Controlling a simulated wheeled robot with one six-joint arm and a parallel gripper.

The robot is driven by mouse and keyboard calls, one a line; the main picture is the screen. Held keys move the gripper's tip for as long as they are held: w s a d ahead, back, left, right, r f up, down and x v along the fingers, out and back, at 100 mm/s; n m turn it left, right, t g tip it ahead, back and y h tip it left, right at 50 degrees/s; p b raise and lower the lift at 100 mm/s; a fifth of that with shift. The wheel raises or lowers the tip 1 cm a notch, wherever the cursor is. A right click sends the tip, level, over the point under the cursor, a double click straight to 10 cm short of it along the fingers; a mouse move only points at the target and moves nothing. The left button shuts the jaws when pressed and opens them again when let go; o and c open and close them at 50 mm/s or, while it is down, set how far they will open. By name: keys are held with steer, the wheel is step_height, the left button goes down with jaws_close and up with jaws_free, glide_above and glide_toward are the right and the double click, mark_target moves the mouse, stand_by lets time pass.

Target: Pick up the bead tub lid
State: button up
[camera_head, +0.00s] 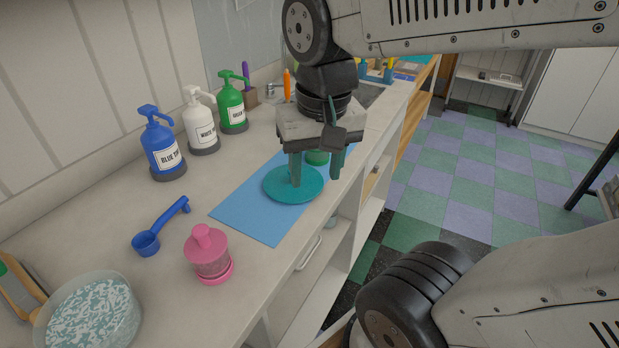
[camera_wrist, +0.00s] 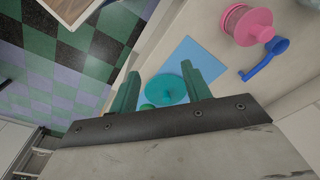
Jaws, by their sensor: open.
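The bead tub lid appears to be the flat teal disc (camera_head: 291,187) lying on a blue mat (camera_head: 248,217) on the counter. It also shows in the wrist view (camera_wrist: 166,92), between and beyond my fingers. My gripper (camera_head: 316,181) is open and points down over the mat. Its left finger overlaps the disc in the head view, and its right finger is beside the disc's right edge. Nothing is held in the wrist view (camera_wrist: 160,69). I cannot tell the exact height of the fingertips above the disc. A small green object (camera_head: 317,158) shows behind the fingers, partly hidden.
A pink lidded container (camera_head: 208,255) and a blue scoop (camera_head: 147,243) lie left of the mat. A clear tub (camera_head: 92,312) with teal-and-white contents stands at lower left. Blue (camera_head: 160,145), white (camera_head: 201,125) and green (camera_head: 232,105) pump bottles line the wall.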

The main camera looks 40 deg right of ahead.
steer(key=w+d+f+m, duration=0.3)
steer(key=w+m, duration=0.3)
steer(key=w+d+f+m, duration=0.3)
steer(key=w+m, duration=0.4)
steer(key=w+d+f+m+g, duration=0.1)
steer(key=w+d+f+m, duration=0.2)
steer(key=w+m, duration=0.3)
steer(key=shift+w+d+f+m, duration=0.3)
steer(key=shift+f+m, duration=0.15)
steer(key=shift+m, duration=0.15)
step_height(320, 180, down, 6)
steer(key=shift+w+a+f, duration=0.1)
steer(key=shift+f, duration=0.6)
jaws_close()
